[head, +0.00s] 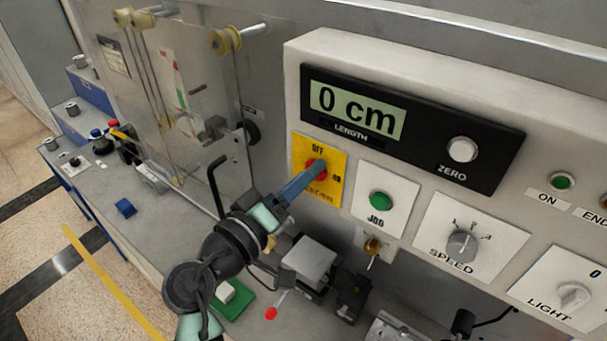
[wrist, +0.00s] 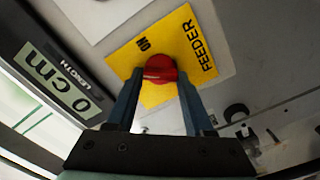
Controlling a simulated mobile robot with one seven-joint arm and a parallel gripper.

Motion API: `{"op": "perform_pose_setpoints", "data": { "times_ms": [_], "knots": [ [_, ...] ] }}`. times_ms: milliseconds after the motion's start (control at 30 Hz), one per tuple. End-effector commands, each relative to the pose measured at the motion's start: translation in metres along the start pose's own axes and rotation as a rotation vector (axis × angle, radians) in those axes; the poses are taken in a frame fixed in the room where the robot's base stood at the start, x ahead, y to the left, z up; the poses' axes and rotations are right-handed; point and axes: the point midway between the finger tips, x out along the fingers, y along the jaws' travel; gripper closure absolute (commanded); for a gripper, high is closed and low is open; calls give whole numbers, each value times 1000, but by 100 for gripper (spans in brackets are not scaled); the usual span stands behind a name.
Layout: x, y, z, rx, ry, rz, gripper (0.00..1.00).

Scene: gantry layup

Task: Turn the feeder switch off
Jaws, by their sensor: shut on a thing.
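The feeder switch is a red knob (head: 313,171) on a yellow plate (head: 333,186) on the pale control panel. The plate reads OFF at its top and ON at its right in the head view. My gripper (head: 320,167) reaches up from lower left and is shut on the knob. In the wrist view the red knob (wrist: 160,67) sits between the two blue fingers of my gripper (wrist: 158,82), with ON and FEEDER readable on the yellow plate (wrist: 188,38). Which mark the knob points to cannot be told, as the fingers cover its sides.
A green JOG button (head: 381,201) is close to the right of the switch. A black display (head: 420,120) reading 0 cm is above it. A speed dial (head: 462,245) and light dial (head: 573,296) are further right. A bent black rod (head: 216,185) stands left of my gripper.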

Motion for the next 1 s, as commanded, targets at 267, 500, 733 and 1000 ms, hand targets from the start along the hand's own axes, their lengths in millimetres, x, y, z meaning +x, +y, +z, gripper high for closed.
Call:
{"op": "perform_pose_setpoints", "data": {
  "times_ms": [267, 500, 733, 1000],
  "knots": [
    [0, 0, -1, -263, 0, -1, 100],
    [0, -1, -1, -455, 1, -1, 100],
    [0, -2, 0, -581, 1, -1, 100],
    [0, -3, 0, -650, 2, 0, 100]
  ]
}}
